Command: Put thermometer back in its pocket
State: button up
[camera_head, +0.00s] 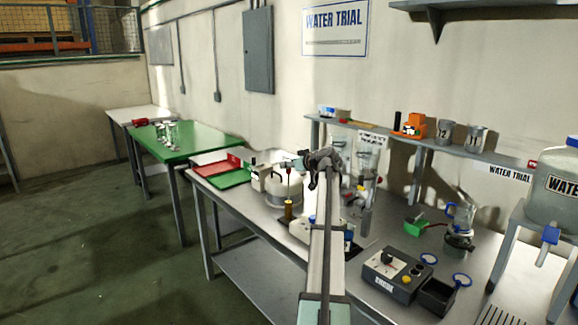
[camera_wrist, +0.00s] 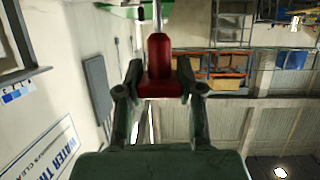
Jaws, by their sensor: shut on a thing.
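My gripper (camera_head: 301,163) is raised over the bench and points left in the head view. It is shut on the thermometer (camera_wrist: 158,60), around its red head. The thin pale stem runs away from the jaws toward the top of the wrist view, past the frame edge. In the head view the thermometer (camera_head: 289,177) hangs roughly upright as a thin line with a dark red part. Directly below it stands a small brass-coloured pocket (camera_head: 288,212). I cannot tell whether the stem's tip is inside the pocket or just above it.
A pale round vessel (camera_head: 283,191) stands close behind the thermometer. Red and green trays (camera_head: 235,178) lie left. Glassware (camera_head: 367,163) stands just right of my gripper, and a dark control box (camera_head: 393,273) sits front right. The bench's front left is clear.

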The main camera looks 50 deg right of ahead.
jog(key=shift+f+b, duration=3.75)
jog(key=shift+f, duration=0.95)
jog(key=o, duration=1.2)
jog(key=v, duration=1.2)
